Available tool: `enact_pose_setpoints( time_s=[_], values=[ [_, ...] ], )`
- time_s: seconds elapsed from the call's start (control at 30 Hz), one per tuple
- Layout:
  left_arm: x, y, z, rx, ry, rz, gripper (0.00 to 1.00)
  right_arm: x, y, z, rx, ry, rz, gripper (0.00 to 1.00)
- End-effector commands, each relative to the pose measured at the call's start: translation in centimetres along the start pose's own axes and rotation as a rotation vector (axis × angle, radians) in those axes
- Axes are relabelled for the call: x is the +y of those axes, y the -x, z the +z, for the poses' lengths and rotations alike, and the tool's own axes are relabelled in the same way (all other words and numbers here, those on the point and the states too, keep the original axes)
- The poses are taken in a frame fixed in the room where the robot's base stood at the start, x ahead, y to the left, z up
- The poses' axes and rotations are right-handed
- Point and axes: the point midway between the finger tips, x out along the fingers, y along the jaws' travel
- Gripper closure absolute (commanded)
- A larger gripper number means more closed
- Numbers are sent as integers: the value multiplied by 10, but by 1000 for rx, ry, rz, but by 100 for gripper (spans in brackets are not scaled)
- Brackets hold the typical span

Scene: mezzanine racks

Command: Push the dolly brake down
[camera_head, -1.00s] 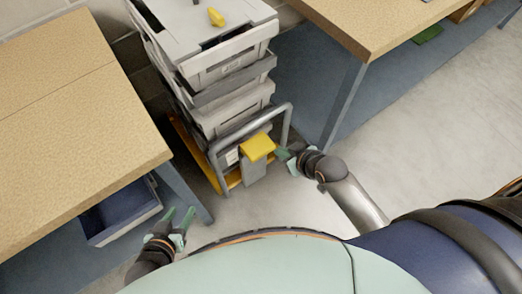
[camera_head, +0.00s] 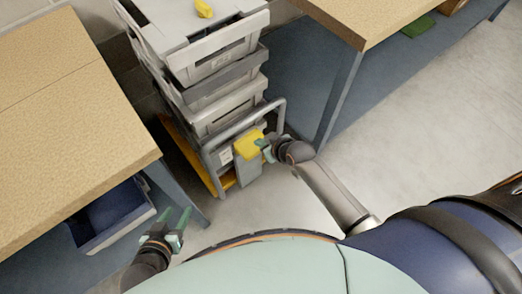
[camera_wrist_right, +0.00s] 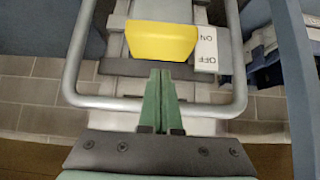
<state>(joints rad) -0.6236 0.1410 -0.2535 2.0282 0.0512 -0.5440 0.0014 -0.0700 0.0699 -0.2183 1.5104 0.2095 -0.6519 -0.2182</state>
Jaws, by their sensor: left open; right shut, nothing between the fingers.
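The dolly (camera_head: 210,180) has a grey tube handle and a yellow base, and stands between two workbenches. Its brake is a yellow pedal (camera_head: 247,146) on a grey post inside the handle. In the right wrist view the yellow pedal (camera_wrist_right: 162,42) sits just beyond my fingertips, with an ON/OFF label (camera_wrist_right: 206,48) to its right. My right gripper (camera_head: 264,146) is shut and empty, its tips at the right edge of the pedal in the head view. I cannot tell whether they touch it. My left gripper (camera_head: 180,222) is open and empty, low beside the left bench.
Grey crates (camera_head: 225,110) are stacked on the dolly, with a small yellow object (camera_head: 204,8) on top. A wooden bench (camera_head: 70,130) stands left, above a blue bin (camera_head: 115,215). Another bench (camera_head: 375,15) stands at upper right. The floor (camera_head: 410,130) at right is clear.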

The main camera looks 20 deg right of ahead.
Motion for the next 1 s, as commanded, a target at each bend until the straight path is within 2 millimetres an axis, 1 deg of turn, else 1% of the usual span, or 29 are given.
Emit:
enact_pose_setpoints(
  time_s=[0.03, 0.13, 0.2, 0.33, 0.77, 0.87, 1.0],
  values=[
    [-1, -4, 4, 3, -1, -1, 50, 0, -10, 8, -2, 0, 0, 100],
    [-3, -5, 7, 4, -2, -5, 50, 0, -19, 19, -2, 1, 1, 100],
    [-4, -4, 13, -4, -1, -6, 50, 0, -24, 23, -1, 0, 1, 100],
    [-4, -4, 20, -16, 0, -6, 50, 0, -28, 28, 0, 1, 0, 100],
    [-5, -5, 20, -13, -1, -8, 50, 0, -31, 30, 0, 1, 1, 100],
    [-6, -10, 24, -10, -2, -9, 50, 0, -38, 38, -1, 1, 1, 100],
    [-9, -18, 29, 6, -6, -13, 50, 1, -56, 56, -3, 1, 1, 100]
  ],
)
